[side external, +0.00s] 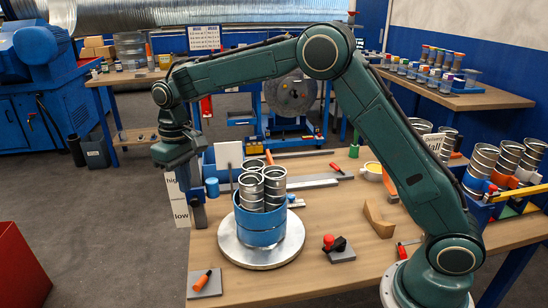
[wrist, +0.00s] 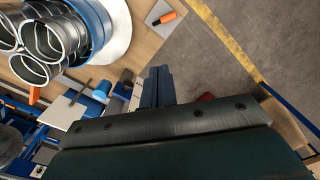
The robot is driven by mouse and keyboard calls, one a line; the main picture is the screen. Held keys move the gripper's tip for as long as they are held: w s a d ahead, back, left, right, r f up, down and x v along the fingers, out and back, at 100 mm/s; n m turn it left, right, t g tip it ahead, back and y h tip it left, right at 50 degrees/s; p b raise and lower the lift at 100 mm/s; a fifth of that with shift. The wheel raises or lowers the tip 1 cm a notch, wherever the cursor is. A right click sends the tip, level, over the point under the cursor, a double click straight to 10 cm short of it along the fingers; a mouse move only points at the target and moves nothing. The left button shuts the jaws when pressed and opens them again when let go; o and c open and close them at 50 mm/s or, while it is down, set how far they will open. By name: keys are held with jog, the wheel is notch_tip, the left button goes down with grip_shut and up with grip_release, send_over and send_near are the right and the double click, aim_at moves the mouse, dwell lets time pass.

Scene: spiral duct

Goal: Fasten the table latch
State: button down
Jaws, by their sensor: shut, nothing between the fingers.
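An orange-handled piece on a grey plate (side external: 203,282) lies at the table's front left corner. It also shows at the top of the wrist view (wrist: 164,18). A red-knobbed black piece on a grey plate (side external: 337,247) sits right of the round silver turntable (side external: 237,252). I cannot tell which of these pieces, if either, is the table latch. My gripper (side external: 199,222) points down at the table's left edge, left of the turntable. Its fingers (wrist: 157,72) are together and empty in the wrist view. They appear clear of both handled pieces.
A blue holder (side external: 260,232) with several metal duct cans stands on the turntable. A small blue cylinder (side external: 212,187) is close to my fingers. A wooden wedge (side external: 378,221) and a rack of cans (side external: 500,190) are to the right. The front table middle is clear.

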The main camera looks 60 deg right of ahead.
jog(key=w+a+f+g, duration=0.1)
jog(key=w+a+f, duration=0.1)
jog(key=f, duration=0.5)
jog(key=w+a+f, duration=0.2)
jog(key=w+f, duration=0.1)
jog(key=f, duration=0.5)
jog(key=shift+a+f+g+h, duration=0.25)
jog(key=shift+a+g+h, duration=0.05)
jog(key=shift+a+g, duration=0.1)
jog(key=shift+s+f, duration=0.1)
send_near(201, 283)
jog(key=w+f, duration=0.5)
jog(key=f, duration=0.1)
jog(key=shift+s+d+f, duration=0.1)
jog(key=shift+s+f, duration=0.2)
jog(key=shift+s, duration=0.6)
jog(key=shift+s+f, duration=0.3)
jog(key=shift+s, duration=0.55)
